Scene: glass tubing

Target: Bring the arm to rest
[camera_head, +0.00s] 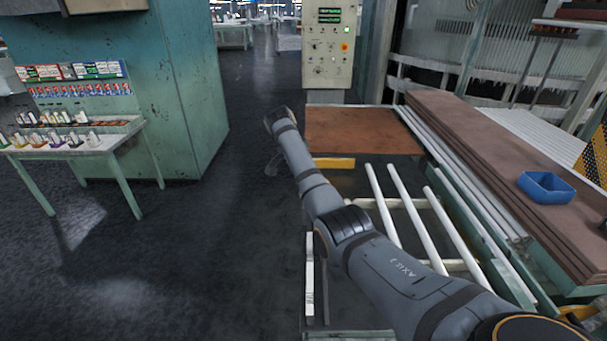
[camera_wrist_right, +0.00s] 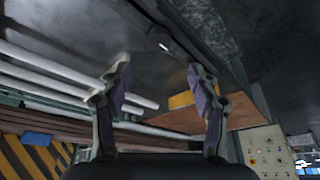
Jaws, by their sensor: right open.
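My right arm (camera_head: 390,270) reaches in from the lower right of the head view and stretches toward the upper left, past the left side of the tube frame. My left gripper is in neither view.
White tubes (camera_head: 407,205) lie on a green frame beneath the arm. A brown board (camera_head: 360,130) is behind them. A blue tray (camera_head: 546,187) sits on brown sheets (camera_head: 490,150) at right. A small table (camera_head: 70,148) with goods stands left. Dark floor (camera_head: 200,250) is clear between.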

